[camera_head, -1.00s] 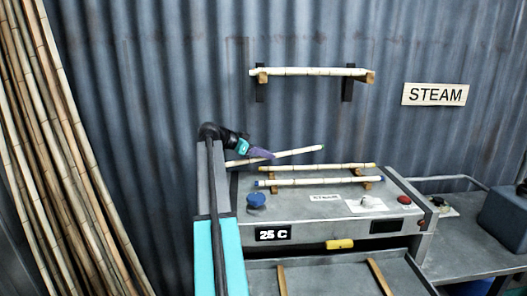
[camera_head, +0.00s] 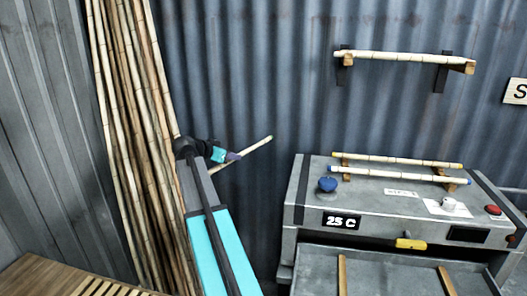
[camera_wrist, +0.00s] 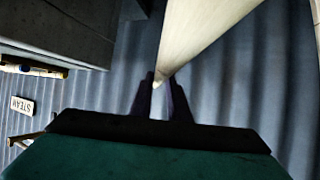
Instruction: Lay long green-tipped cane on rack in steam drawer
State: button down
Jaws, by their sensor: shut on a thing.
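My gripper (camera_head: 232,157) is shut on a pale cane (camera_head: 255,146) with a green tip at its upper right end. The cane slants up to the right, in the air left of the steam box (camera_head: 300,213). In the wrist view the fingers (camera_wrist: 160,92) close on the cane (camera_wrist: 198,35), which runs out of the top of the picture. The steam drawer (camera_head: 393,276) is open below the box front. Its rack shows as two wooden bars (camera_head: 342,275) (camera_head: 447,281), with no cane on the visible part. The drawer's near end is cut off.
Two canes, one yellow-tipped (camera_head: 390,160) and one blue-tipped (camera_head: 390,175), lie on rests atop the box. Another cane (camera_head: 400,57) lies on wall brackets. Tall bamboo poles (camera_head: 140,150) lean at left. A slatted wooden bench (camera_head: 60,280) stands at lower left.

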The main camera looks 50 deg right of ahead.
jog(key=w+a+f+n+t+y, duration=0.15)
jog(key=w+a, duration=0.25)
jog(key=a, duration=0.4)
jog(key=w+a+f+n+t, duration=0.1)
jog(key=w+a+n+t, duration=0.25)
jog(key=a, duration=0.55)
jog(key=w+a+f+n+t+y, duration=0.1)
jog(key=w+a+f, duration=0.1)
jog(key=w+a, duration=0.45)
jog(key=w+a+r+n+t+y, duration=0.1)
jog(key=a+n+t+y, duration=0.2)
jog(key=a, duration=1.2)
jog(key=w+a+r+n+t+y+b, duration=0.1)
jog(key=a+n+y, duration=0.5)
jog(key=a, duration=1)
jog(key=shift+r+n+t+y, duration=0.4)
jog(key=shift+n+t, duration=0.5)
jog(key=shift+n, duration=0.4)
jog(key=shift+d, duration=0.15)
